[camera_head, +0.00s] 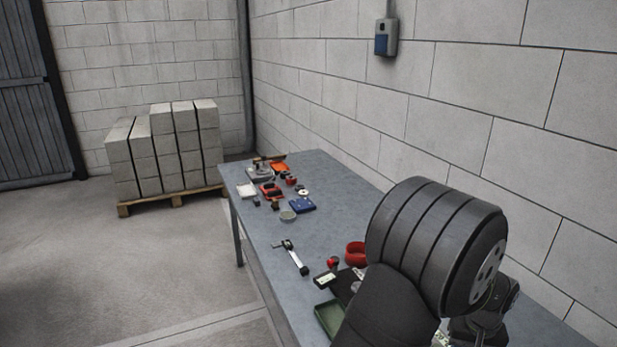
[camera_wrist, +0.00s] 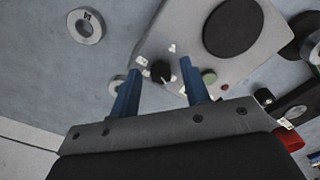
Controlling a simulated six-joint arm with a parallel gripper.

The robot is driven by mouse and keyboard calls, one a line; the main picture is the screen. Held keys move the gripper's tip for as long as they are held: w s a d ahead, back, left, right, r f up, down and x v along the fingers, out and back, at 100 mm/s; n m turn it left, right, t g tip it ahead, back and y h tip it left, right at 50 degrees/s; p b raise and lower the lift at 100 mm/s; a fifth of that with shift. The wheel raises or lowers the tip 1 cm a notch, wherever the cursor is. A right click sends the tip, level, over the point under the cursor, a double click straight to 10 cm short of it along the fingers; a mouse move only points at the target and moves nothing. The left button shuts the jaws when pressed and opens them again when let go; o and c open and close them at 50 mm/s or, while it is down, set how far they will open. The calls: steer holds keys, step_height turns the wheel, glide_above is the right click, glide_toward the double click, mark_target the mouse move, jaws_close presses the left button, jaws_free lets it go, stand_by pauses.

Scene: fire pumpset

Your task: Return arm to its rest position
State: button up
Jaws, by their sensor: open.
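My gripper (camera_wrist: 158,90) shows in the wrist view with two blue fingers spread apart and nothing between them. The fingertips appear just in front of the device's control side; I cannot tell the exact distance. In the head view my dark arm fills the lower right over the table (camera_head: 350,190), and the gripper itself is hidden there.
On the table are a caliper-like tool (camera_head: 291,257), a red ring (camera_head: 355,253), a green tray (camera_head: 329,318), a blue box (camera_head: 302,205) and several small parts at the far end. A block wall (camera_head: 440,110) runs along the right. Stacked blocks (camera_head: 165,150) stand on a pallet at left.

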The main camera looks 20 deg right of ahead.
steer(key=m, duration=0.4)
steer(key=shift+m, duration=0.3)
steer(key=m, duration=0.4)
steer(key=shift+w+m, duration=0.15)
steer(key=shift+m, duration=0.25)
steer(key=n, duration=0.9)
stand_by(0.5)
steer(key=shift+n, duration=0.3)
